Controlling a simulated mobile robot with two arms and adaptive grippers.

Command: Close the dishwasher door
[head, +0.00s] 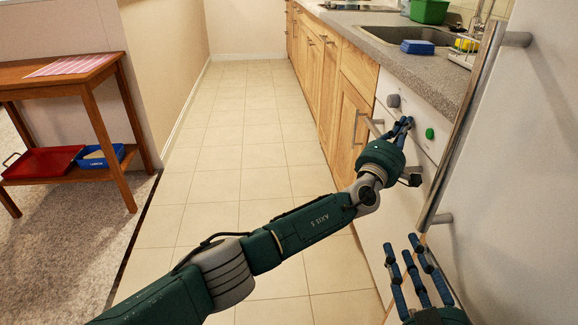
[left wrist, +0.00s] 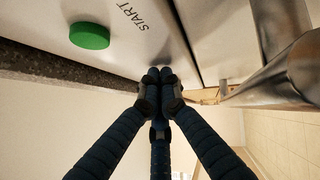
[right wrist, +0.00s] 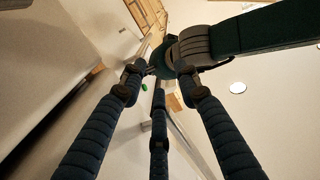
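The left wrist view shows the tips (left wrist: 159,74) close to the panel beside the START label (left wrist: 130,17); contact is unclear. My right gripper (head: 409,245) is open and empty, lower and nearer me.
A tall white appliance with a long metal handle (head: 462,120) is close on the right. Wooden cabinets (head: 345,85) line the counter. A wooden table (head: 95,95) stands at left. The tiled floor (head: 245,150) between is clear.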

